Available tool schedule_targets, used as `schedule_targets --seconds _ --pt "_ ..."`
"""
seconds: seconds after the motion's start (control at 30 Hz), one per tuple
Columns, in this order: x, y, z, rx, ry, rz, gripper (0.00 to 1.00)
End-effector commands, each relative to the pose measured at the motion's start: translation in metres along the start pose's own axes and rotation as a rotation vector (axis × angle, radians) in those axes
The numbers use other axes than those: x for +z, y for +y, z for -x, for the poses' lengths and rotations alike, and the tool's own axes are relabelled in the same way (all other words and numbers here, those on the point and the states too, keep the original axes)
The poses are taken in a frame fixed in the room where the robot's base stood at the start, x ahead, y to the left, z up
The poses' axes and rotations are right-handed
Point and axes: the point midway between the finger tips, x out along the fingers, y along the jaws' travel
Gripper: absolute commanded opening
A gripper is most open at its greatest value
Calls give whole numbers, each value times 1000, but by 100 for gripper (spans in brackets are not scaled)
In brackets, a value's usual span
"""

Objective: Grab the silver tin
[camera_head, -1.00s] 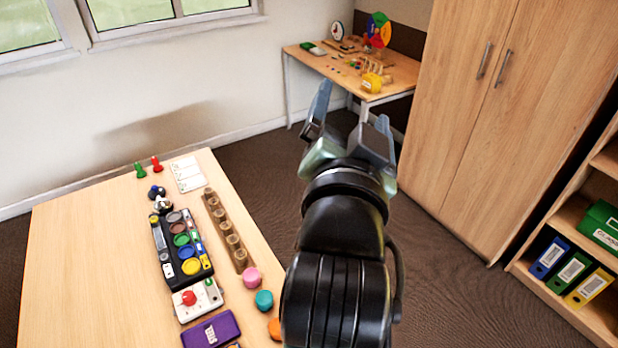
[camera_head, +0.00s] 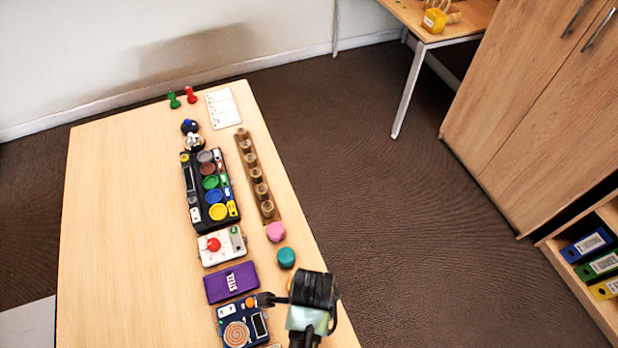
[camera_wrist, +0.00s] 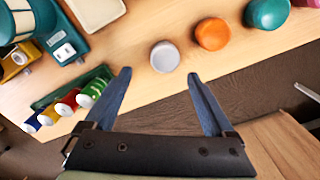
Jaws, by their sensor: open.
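The silver tin (camera_wrist: 164,56) is a small round grey container with a flat top, standing on the wooden table in the wrist view. It is beside an orange tin (camera_wrist: 212,33). My gripper (camera_wrist: 159,76) is open and empty. Its two blue-grey fingers point toward the silver tin, which appears just beyond the gap between their tips. In the head view, part of my arm's end (camera_head: 316,290) shows low at the table's right edge. I cannot make out the silver tin there.
A teal tin (camera_wrist: 267,12) stands past the orange one. A teal rack (camera_wrist: 62,92) with several coloured rolls is at the left. In the head view, several devices and a purple case (camera_head: 231,282) line the table (camera_head: 120,230); its left side is clear.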

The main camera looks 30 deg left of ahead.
Motion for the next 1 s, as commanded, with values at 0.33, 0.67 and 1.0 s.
schedule_targets --seconds 0.33,0.67,1.0 --pt "5 -4 -28 0 0 3 89" --pt "7 -6 -62 -2 1 2 89" --pt "7 -7 -63 -4 0 2 73"
